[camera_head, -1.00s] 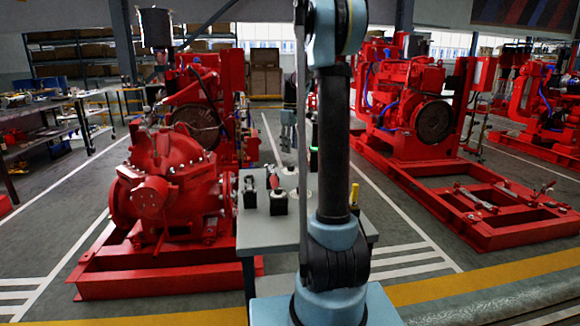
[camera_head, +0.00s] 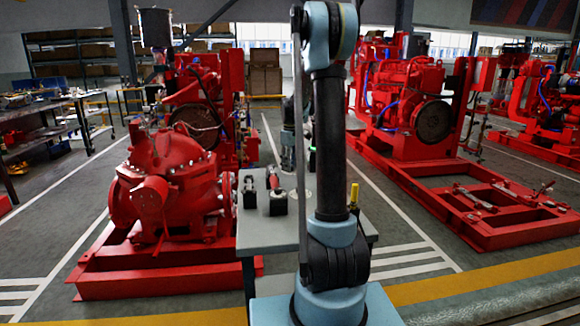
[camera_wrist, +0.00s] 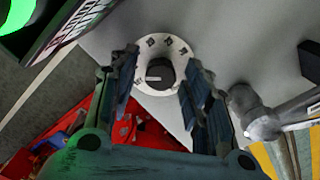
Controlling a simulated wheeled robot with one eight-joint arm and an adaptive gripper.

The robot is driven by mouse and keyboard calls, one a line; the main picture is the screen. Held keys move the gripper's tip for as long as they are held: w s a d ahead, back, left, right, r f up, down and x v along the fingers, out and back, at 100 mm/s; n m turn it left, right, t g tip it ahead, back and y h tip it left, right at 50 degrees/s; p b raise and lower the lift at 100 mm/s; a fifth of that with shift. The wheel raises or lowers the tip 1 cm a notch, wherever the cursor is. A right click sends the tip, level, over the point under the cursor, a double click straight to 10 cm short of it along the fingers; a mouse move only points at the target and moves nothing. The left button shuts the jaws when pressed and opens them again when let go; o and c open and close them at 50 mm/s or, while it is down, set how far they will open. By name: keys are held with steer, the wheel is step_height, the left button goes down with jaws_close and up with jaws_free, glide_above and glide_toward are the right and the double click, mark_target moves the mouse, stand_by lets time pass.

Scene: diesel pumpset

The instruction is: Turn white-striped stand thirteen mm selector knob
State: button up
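A dark round selector knob (camera_wrist: 160,72) sits in the middle of a white dial plate (camera_wrist: 166,47) with dark markings around its upper rim. A pale pointer mark on the knob faces left in the wrist view. My gripper (camera_wrist: 158,64) is open, with one dark ribbed finger on each side of the knob. I see gaps between the fingers and the knob; whether the fingertips reach its height I cannot tell. In the head view my gripper (camera_head: 288,155) is over the grey table (camera_head: 265,232), partly hidden by my arm.
Black stands (camera_head: 249,192) and a red-handled item (camera_head: 277,184) are on the table. A metal tool (camera_wrist: 262,115) lies close to the right finger in the wrist view. A green-lit round thing (camera_wrist: 18,14) is at upper left. A red pump (camera_head: 165,190) stands left of the table.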

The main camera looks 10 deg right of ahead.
steer(key=c, duration=0.7)
steer(key=shift+c, duration=0.2)
steer(key=shift+m, duration=0.3)
steer(key=m, duration=0.6)
steer(key=shift+m, duration=0.3)
steer(key=m, duration=0.6)
steer(key=shift+a, duration=0.1)
steer(key=shift+m, duration=0.4)
steer(key=o, duration=1)
steer(key=shift+o, duration=0.2)
